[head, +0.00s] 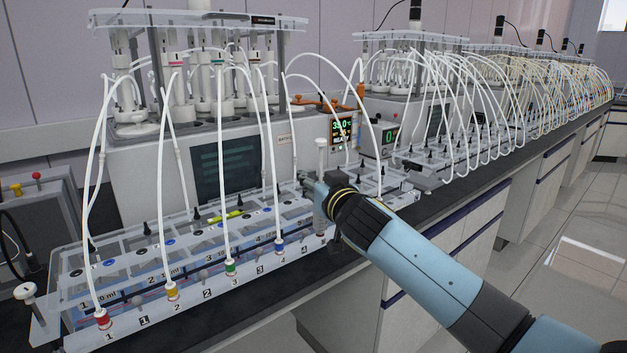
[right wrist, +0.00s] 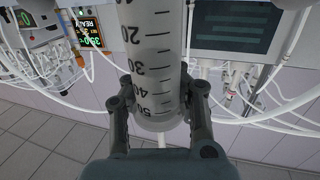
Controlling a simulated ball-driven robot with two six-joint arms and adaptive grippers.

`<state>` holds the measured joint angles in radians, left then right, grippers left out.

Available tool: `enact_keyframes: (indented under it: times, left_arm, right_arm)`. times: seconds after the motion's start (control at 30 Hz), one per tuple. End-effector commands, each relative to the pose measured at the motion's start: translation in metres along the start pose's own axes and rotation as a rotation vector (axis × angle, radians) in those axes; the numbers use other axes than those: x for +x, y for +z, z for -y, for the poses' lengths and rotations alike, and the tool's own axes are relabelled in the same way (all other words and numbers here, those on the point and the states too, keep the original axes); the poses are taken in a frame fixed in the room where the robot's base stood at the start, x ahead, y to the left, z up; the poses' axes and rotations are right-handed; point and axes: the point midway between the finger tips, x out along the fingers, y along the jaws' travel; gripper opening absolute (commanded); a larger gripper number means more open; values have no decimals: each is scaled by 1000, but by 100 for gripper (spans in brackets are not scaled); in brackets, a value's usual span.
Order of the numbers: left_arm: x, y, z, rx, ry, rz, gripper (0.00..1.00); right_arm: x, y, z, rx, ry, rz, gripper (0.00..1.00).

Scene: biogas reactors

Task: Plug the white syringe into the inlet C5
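The white syringe (right wrist: 152,50) is a clear-white barrel with black graduation marks. In the right wrist view it stands between the two fingers of my right gripper (right wrist: 157,100), which press on its sides near the 40 and 50 marks. In the head view the syringe (head: 321,157) is upright at the right end of the near rack, with my right gripper (head: 318,192) around it. Its lower tip is hidden, so I cannot tell whether it touches an inlet. The near rack (head: 190,262) has numbered positions along its front; no C5 label is readable. My left gripper is out of view.
White tubes arch from the near reactor (head: 120,165) down to the rack, with red, yellow, green and blue fittings at the front. More racks and tubes (head: 450,140) run along the bench to the right. The floor aisle (head: 580,250) at right is clear.

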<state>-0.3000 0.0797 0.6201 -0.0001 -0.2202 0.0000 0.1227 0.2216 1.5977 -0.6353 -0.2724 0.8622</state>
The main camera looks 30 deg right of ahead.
Motion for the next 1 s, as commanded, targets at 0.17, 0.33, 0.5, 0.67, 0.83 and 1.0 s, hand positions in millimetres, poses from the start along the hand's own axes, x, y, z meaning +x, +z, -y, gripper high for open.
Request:
enact_keyframes:
  times: [0.17, 0.33, 0.5, 0.67, 0.83, 1.0]
  left_arm:
    - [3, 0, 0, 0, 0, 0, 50]
    - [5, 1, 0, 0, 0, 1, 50]
    - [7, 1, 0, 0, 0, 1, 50]
    - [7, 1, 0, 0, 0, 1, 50]
    - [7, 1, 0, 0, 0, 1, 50]
    - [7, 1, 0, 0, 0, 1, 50]
  right_arm:
    - [0, 2, 0, 0, 0, 0, 0]
    - [0, 4, 0, 0, 0, 0, 0]
    - [0, 7, 0, 0, 0, 1, 0]
    - [0, 7, 0, 0, 0, 1, 0]
    - [0, 7, 0, 0, 0, 1, 0]
    - [0, 7, 0, 0, 0, 1, 2]
